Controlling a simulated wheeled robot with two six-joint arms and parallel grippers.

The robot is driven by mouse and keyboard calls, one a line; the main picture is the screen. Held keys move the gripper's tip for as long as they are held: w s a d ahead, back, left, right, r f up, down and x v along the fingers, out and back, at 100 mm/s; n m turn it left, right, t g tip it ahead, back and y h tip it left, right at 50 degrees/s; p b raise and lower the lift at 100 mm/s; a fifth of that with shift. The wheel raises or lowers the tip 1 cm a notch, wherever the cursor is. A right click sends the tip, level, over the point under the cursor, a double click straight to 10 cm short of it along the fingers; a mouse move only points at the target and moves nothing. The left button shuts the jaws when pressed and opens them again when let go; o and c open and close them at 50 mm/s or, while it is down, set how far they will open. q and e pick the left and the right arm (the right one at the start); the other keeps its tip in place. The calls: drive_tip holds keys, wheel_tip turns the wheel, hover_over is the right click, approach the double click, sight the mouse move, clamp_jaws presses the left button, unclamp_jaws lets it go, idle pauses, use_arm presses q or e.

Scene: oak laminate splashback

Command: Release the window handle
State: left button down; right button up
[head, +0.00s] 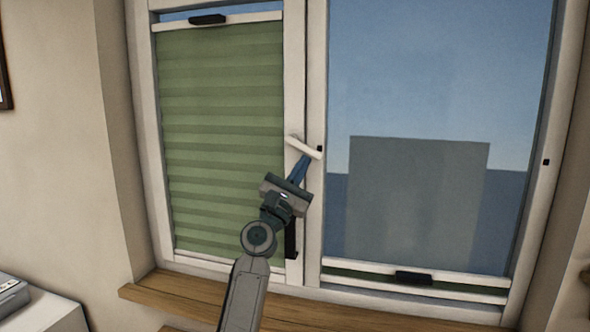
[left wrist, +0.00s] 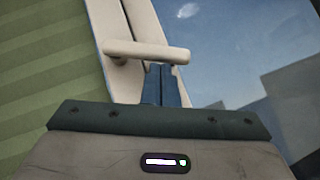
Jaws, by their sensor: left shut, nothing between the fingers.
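The white window handle (head: 304,147) sits on the frame post between the two window panes. It lies crosswise, its right end lower in the head view. In the left wrist view, the handle (left wrist: 146,51) runs nearly level across the post. My left gripper (head: 306,159) is shut and empty, with its blue fingertips just under the handle, towards its right end. The left wrist view shows the closed fingers (left wrist: 162,72) right below the bar; I cannot tell whether they touch it. My right gripper is not in view.
A green pleated blind (head: 220,130) covers the left pane. The right pane (head: 430,80) is mostly uncovered, its blind lowered to the bottom with a dark grip (head: 413,278). A dark upright piece (head: 291,240) is behind my wrist. A wooden sill (head: 160,294) runs below.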

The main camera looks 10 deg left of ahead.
use_arm(q)
drive_tip(key=shift+d+r+n+t+y, duration=0.3)
drive_tip(key=shift+n+y, duration=0.3)
drive_tip(key=shift+n, duration=0.2)
drive_tip(key=shift+d+r+p, duration=0.75)
drive_tip(key=shift+d, duration=0.1)
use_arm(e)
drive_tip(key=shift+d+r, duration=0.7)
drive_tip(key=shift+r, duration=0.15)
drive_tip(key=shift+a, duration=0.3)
use_arm(q)
drive_tip(key=b, duration=0.6)
approach(314, 154)
wheel_tip(314, 154, down, 5)
drive_tip(key=s+d, duration=0.1)
drive_tip(key=d, duration=0.1)
drive_tip(key=shift+f, duration=0.25)
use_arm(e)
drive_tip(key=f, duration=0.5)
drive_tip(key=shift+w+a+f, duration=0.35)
use_arm(q)
drive_tip(key=shift+d, duration=0.1)
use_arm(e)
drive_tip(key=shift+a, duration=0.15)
